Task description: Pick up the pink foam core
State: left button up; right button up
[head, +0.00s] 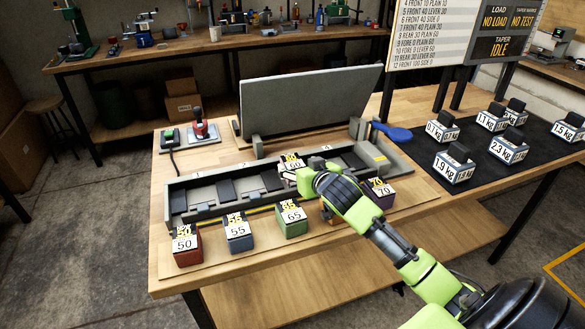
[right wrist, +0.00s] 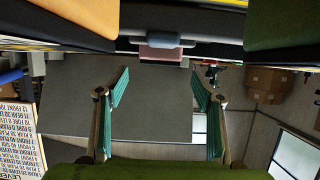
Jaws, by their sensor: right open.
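A pink block (right wrist: 160,54) with a blue-grey piece against it shows at the top centre of the right wrist view, ahead of and between my fingertips, apart from them. My right gripper (right wrist: 160,80) is open with nothing between its fingers. In the head view my right gripper (head: 306,176) is over the grey slotted tray (head: 207,192), beside a block labelled 60 (head: 291,161). The arm hides much there, and I cannot tell whether that block is the pink one. My left gripper is not in view.
Red (head: 187,255), blue (head: 239,242), green (head: 293,226) and purple (head: 381,199) labelled blocks line the tray's front. An orange block (right wrist: 75,15) is close in the wrist view. A grey panel (head: 310,103) stands behind the tray. Several weights (head: 454,170) stand at right.

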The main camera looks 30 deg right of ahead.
aim_at(295, 164)
jog(key=shift+w+d+f, duration=0.15)
jog(key=shift+w+f, duration=0.1)
jog(key=shift+w, duration=0.3)
jog(key=shift+x, duration=0.75)
jog(key=x, duration=0.4)
jog(key=shift+s+f+p, duration=0.15)
jog(key=shift+f+p, duration=0.1)
jog(key=shift+p, duration=0.15)
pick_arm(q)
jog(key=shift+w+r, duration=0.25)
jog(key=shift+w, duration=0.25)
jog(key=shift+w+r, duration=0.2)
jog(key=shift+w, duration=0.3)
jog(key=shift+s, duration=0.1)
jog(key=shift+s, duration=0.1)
pick_arm(e)
jog(key=c, duration=1.2)
